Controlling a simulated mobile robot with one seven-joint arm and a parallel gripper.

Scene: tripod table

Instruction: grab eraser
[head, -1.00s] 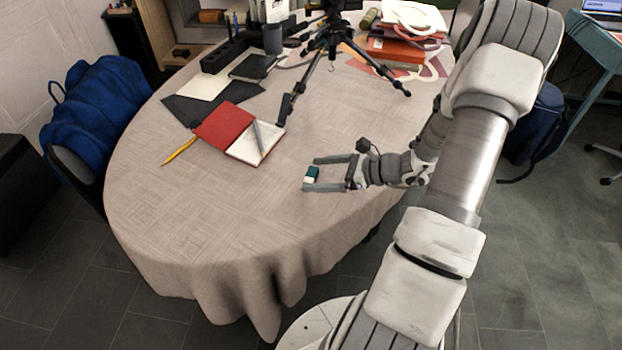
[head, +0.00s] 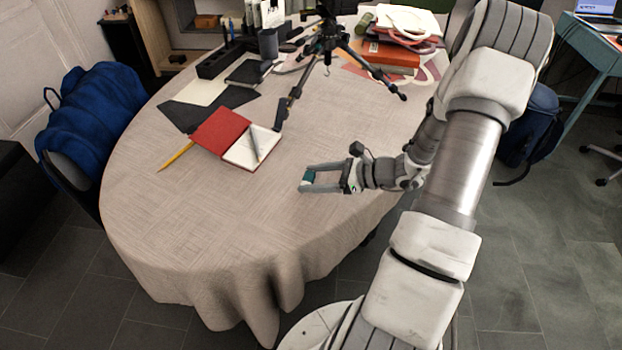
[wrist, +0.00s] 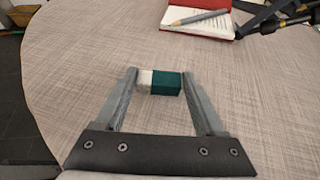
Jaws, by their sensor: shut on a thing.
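The eraser (head: 308,177) is a small block, dark green with a white end. It is between the fingertips of my gripper (head: 306,178), near the right front part of the table (head: 200,215). In the wrist view the eraser (wrist: 160,82) spans the gap between the two fingers (wrist: 158,84), its white end at the left finger and its green end at the right one. My gripper is shut on it. I cannot tell whether it touches the cloth or is slightly above it.
An open red notebook (head: 222,131) with a pen on it lies beyond the gripper, with a yellow pencil (head: 175,157) to its left. A black tripod (head: 328,45) stands farther back, beside stacked books (head: 388,55). The cloth around the gripper is clear.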

